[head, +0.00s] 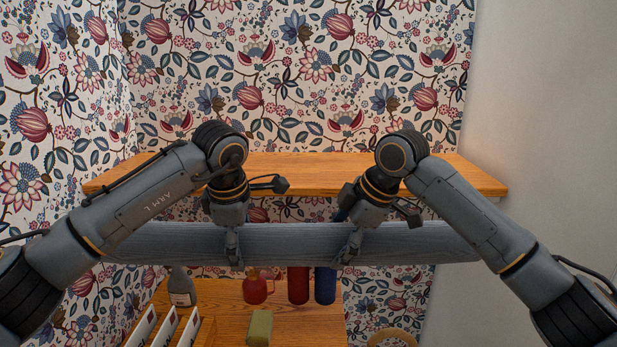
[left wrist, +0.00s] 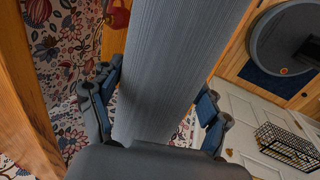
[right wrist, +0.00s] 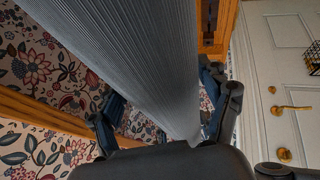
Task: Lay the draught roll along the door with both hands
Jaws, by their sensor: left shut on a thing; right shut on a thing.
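The draught roll (head: 292,243) is a long grey-blue ribbed cylinder, held level across the head view in front of the shelves. My left gripper (head: 233,250) is shut on it left of its middle. My right gripper (head: 350,248) is shut on it right of its middle. In the left wrist view the roll (left wrist: 178,65) runs between the two fingers. In the right wrist view the roll (right wrist: 140,60) also passes between the fingers. My forearms hide parts of the roll near both ends. A white door (right wrist: 285,75) with a brass handle shows in the right wrist view.
A wooden shelf (head: 300,172) is behind and above the roll. A wire basket (left wrist: 287,147) hangs on the door.

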